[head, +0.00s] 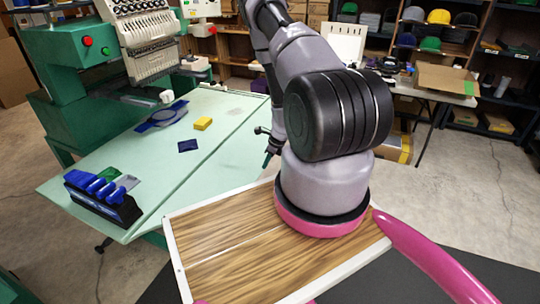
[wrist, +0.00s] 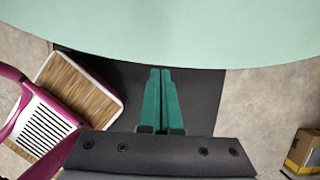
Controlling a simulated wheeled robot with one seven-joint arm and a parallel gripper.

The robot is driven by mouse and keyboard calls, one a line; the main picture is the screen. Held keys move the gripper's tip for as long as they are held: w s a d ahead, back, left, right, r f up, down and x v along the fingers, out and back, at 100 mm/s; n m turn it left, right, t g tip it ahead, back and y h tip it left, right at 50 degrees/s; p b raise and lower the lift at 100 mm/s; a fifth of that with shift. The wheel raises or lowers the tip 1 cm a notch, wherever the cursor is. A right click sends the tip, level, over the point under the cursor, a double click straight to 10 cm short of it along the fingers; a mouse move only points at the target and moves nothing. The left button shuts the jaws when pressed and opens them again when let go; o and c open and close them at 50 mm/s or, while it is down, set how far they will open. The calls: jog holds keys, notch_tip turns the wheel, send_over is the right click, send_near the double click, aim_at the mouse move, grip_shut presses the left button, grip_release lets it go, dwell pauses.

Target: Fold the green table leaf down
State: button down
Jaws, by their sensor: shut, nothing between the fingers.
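The pale green table (head: 120,160) has a straight seam running along its top. The green leaf (head: 228,150) is the strip right of that seam and looks level with the rest of the top. In the wrist view a pale green surface (wrist: 180,30) fills the top, with a curved edge. My gripper (head: 267,161) is beside the leaf's right edge, partly behind my arm in the head view. In the wrist view my gripper (wrist: 161,72) has its teal fingers together and empty, tips close to that edge. I cannot tell whether they touch it.
A yellow block (head: 203,123), a navy cloth (head: 187,145), a blue hoop (head: 163,117) and a blue-topped rack (head: 103,200) lie on the table left of the seam. A green embroidery machine (head: 75,80) stands behind. Concrete floor (head: 450,180) is open at right.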

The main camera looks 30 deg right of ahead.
jog(key=shift+x, duration=0.8)
jog(key=shift+f, duration=0.1)
jog(key=w+a+f+t+y, duration=0.2)
jog(key=w+a+f, duration=0.2)
jog(key=f, duration=0.5)
jog(key=w+a+f+t+y, duration=0.2)
jog(key=w+a+f, duration=0.3)
jog(key=f, duration=0.5)
jog(key=shift+w+t, duration=0.8)
jog(key=shift+w, duration=0.45)
